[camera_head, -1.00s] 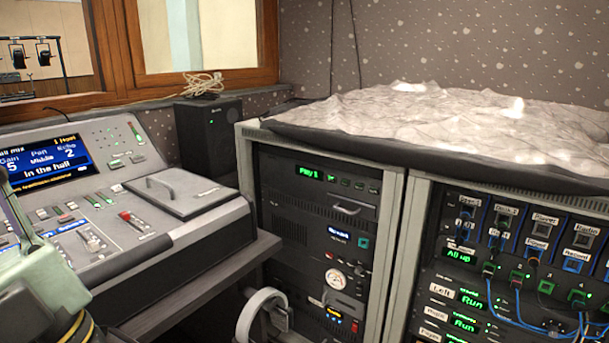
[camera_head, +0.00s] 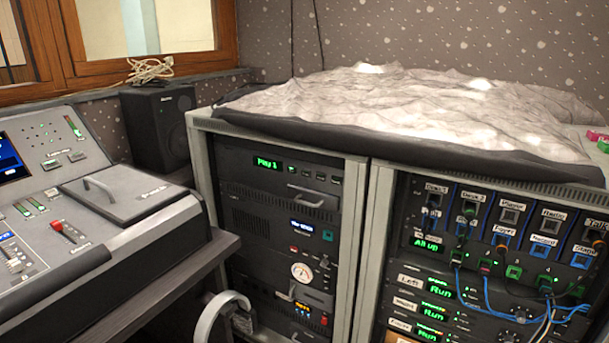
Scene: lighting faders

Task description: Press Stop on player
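The player (camera_head: 290,180) looks to be the top unit in the left rack. Its green display (camera_head: 268,163) seems to read "Play 1". A short row of small dark buttons (camera_head: 321,176) sits right of the display, with labels too small to read, so I cannot tell which is Stop. A drawer-like handle (camera_head: 305,197) is below the buttons. My gripper is not in view, so its state does not show.
A mixing desk (camera_head: 90,215) stands at the left, with a black speaker (camera_head: 158,125) behind it. A pale curved object (camera_head: 222,312) stands low before the left rack (camera_head: 370,240). Cables hang before the right rack (camera_head: 490,300). A grey crumpled cover (camera_head: 400,105) lies on top.

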